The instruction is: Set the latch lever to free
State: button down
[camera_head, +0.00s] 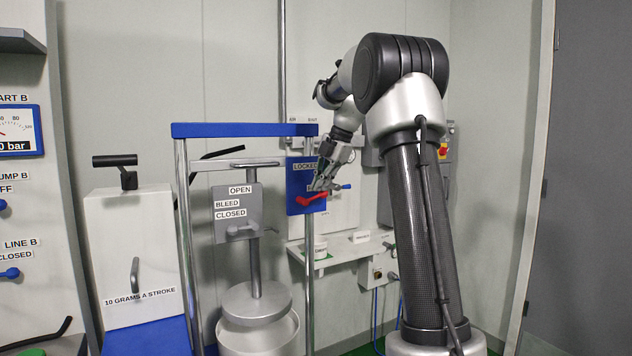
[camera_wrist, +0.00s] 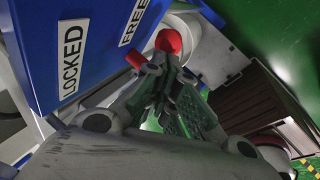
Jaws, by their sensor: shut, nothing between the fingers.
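The latch lever is red (camera_head: 312,199) and lies nearly level, low on a blue plate (camera_head: 294,190). In the wrist view its round red end (camera_wrist: 168,41) and a short red piece (camera_wrist: 135,58) show beyond my fingers, nearer the FREE label (camera_wrist: 133,22) than the LOCKED label (camera_wrist: 72,58). In the head view LOCKED (camera_head: 305,166) is at the plate's top and my gripper covers part of the plate. My gripper (camera_head: 319,187) is shut and empty, its tips (camera_wrist: 158,63) close to the lever. I cannot tell whether they touch it.
A grey box with a red and yellow knob (camera_head: 443,151) is right of my arm.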

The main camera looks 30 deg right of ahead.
jog(key=shift+d+f, duration=0.55)
jog(key=shift+d, duration=0.05)
jog(key=shift+d+f, duration=0.1)
jog(key=shift+f, duration=0.05)
dwell(0.4)
